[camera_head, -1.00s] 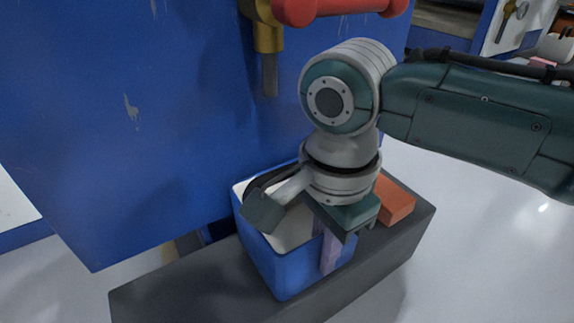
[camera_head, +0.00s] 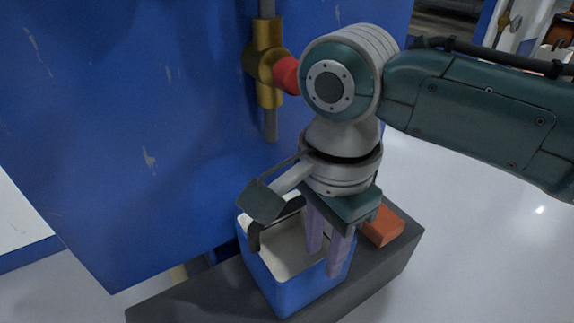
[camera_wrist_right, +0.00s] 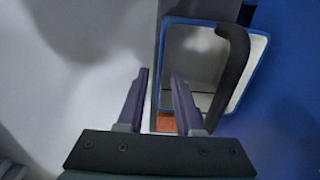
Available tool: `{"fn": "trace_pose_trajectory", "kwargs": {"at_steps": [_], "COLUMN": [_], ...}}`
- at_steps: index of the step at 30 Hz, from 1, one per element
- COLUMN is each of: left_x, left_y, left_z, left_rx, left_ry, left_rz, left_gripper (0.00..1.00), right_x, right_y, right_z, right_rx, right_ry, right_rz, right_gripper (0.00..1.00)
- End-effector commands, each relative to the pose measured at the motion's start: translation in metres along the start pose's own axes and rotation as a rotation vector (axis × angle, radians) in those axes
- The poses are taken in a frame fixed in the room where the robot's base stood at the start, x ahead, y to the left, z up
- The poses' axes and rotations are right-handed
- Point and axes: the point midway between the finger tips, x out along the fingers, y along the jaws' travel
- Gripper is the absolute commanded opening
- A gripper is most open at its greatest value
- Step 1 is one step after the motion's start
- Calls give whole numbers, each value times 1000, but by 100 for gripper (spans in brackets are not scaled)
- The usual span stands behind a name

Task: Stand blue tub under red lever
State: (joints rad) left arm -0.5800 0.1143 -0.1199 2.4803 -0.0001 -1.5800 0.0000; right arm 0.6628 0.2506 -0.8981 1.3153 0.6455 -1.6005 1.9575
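The blue tub (camera_head: 285,285), with a pale inside and a dark handle (camera_head: 254,236), stands upright on a dark grey block. It also shows in the right wrist view (camera_wrist_right: 262,50). The red lever (camera_head: 288,75) joins a brass valve on a blue wall. My right arm hides most of the lever. A grey spout (camera_head: 271,125) points down from the valve, above the tub in the picture. My right gripper (camera_head: 327,262) points down at the tub's right rim, with its two purple fingers apart. In the wrist view one finger (camera_wrist_right: 160,75) overlaps the tub's opening and the other lies outside it. My left gripper is out of view.
The dark grey block (camera_head: 390,258) carries an orange brick (camera_head: 384,226) right of the tub, close to my gripper. The blue wall (camera_head: 130,130) rises behind the tub. Pale floor (camera_head: 480,260) is clear on the right.

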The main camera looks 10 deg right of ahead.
Motion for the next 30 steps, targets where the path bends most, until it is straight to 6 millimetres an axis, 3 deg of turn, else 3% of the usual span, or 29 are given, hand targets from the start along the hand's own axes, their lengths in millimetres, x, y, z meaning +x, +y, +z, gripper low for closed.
{"fn": "trace_pose_trajectory", "kwargs": {"at_steps": [1, 6, 17, 20, 25, 28, 30], "left_x": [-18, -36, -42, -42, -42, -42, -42], "left_y": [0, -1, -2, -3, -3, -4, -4], "left_z": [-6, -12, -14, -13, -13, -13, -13], "left_rx": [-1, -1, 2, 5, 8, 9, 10], "left_ry": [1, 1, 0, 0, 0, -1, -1], "left_rz": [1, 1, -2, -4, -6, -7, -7], "left_gripper": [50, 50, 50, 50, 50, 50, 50], "right_x": [-20, -44, -50, -44, -39, -43, -48], "right_y": [0, 0, 3, 14, 52, 80, 102], "right_z": [0, 1, 5, 24, 59, 55, 43], "right_rx": [0, -1, -34, -173, -596, -833, -973], "right_ry": [-1, -1, -13, -57, -125, -73, -1], "right_rz": [1, 1, -4, -33, -189, -282, -313], "right_gripper": [35, 35, 35, 35, 35, 35, 35]}}
